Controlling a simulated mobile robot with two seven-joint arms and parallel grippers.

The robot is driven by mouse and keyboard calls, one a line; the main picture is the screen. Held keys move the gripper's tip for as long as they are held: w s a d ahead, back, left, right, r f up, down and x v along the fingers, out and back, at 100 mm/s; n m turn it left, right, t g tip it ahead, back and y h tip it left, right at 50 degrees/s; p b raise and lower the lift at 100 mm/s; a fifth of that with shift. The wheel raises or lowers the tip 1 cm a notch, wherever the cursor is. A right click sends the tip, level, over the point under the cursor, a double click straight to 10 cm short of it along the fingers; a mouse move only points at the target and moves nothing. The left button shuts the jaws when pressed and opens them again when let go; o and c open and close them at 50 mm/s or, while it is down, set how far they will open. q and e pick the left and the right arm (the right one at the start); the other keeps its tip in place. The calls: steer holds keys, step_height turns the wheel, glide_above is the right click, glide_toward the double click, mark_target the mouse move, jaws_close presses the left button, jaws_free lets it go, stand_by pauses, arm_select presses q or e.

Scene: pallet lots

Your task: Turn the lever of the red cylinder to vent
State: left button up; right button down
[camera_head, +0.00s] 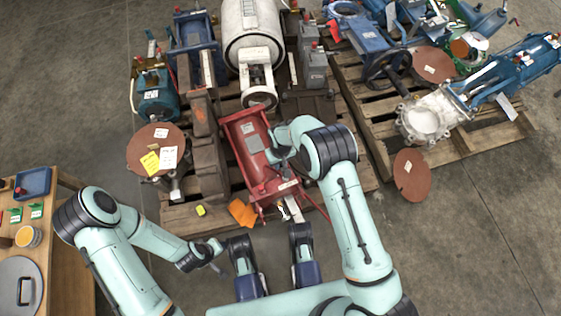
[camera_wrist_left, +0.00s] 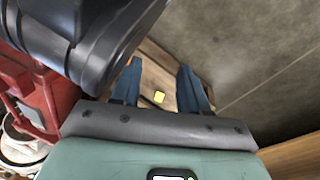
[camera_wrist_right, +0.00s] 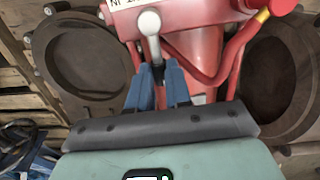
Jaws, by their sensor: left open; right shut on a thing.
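The red cylinder (camera_head: 244,135) lies on the pallet in the middle of the head view. A white label (camera_head: 288,184) is on its near end. My right gripper (camera_head: 277,161) is over that end, mostly hidden by its own arm. In the right wrist view my right gripper (camera_wrist_right: 159,72) is shut on the lever (camera_wrist_right: 152,36), which has a pale rounded knob; the red cylinder (camera_wrist_right: 195,45) is behind it. The lever's vent mark is not readable. My left gripper (camera_head: 216,255) is open and empty, left of the cylinder's near end; its fingers (camera_wrist_left: 160,85) are spread in the left wrist view.
A wooden table (camera_head: 62,235) is at left. Floor is clear at right.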

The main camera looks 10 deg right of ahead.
steer(key=c, duration=1.1)
jaws_free()
steer(key=shift+o, duration=0.2)
steer(key=shift+r, duration=0.1)
step_height(320, 180, up, 8)
steer(key=shift+f+p, duration=0.15)
steer(key=shift+p, duration=1)
arm_select(q)
step_height(320, 180, up, 6)
steer(key=w+d+t+p, duration=0.1)
steer(key=w, duration=0.2)
steer(key=shift+d+f, duration=0.2)
steer(key=shift+d, duration=0.15)
arm_select(e)
step_height(320, 180, up, 6)
steer(key=shift+d+f, duration=0.15)
steer(key=shift+f, duration=0.1)
